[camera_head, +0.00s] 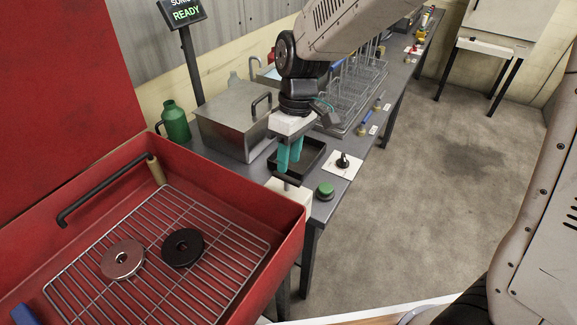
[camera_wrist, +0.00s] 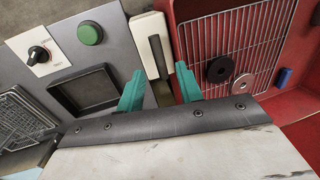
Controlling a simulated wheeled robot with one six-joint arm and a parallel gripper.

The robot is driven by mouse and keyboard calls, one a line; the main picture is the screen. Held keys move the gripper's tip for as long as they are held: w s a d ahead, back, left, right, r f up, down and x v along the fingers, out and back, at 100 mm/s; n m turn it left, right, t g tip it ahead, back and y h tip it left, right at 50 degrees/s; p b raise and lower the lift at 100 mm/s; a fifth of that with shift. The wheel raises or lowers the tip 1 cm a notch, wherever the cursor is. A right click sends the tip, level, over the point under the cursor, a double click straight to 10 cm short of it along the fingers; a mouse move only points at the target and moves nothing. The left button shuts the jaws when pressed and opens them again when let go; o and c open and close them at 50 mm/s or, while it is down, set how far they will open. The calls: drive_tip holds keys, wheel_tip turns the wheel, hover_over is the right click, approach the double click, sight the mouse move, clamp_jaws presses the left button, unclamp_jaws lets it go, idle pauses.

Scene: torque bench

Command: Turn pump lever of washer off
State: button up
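The pump lever is a black bar (camera_wrist: 155,52) on a white box (camera_wrist: 142,28), in the upper middle of the wrist view. In the head view the white box (camera_head: 291,197) stands beside the red washer (camera_head: 225,205), and my gripper hides most of its lever. The washer is open, with a wire rack inside. My gripper (camera_head: 289,165) points down above the box with its two teal fingers apart and nothing between them. In the wrist view my gripper (camera_wrist: 159,80) has the lever's near end between its fingertips in the picture; contact cannot be told.
A green button (camera_head: 325,191), a black rotary knob (camera_head: 343,161) and a dark tray (camera_head: 309,157) are close to my gripper. A metal box (camera_head: 227,117) and green can (camera_head: 174,122) stand behind. A black disc (camera_head: 182,247) and metal disc (camera_head: 122,259) lie on the rack.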

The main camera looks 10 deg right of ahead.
drive_tip(key=r, duration=0.4)
drive_tip(key=shift+w+d, duration=0.25)
drive_tip(key=shift+w, duration=0.05)
drive_tip(key=s+d+r+m+t, duration=0.1)
drive_tip(key=s+d+r+m, duration=0.1)
drive_tip(key=s+d, duration=0.4)
drive_tip(key=s+d+r+m+t+h, duration=0.1)
drive_tip(key=s+d+r+m, duration=0.2)
drive_tip(key=s+d, duration=0.4)
drive_tip(key=s+d+r+m+t, duration=0.1)
drive_tip(key=s+d+r+m, duration=0.2)
drive_tip(key=s+d+m, duration=0.2)
drive_tip(key=s+d, duration=0.2)
drive_tip(key=s, duration=0.1)
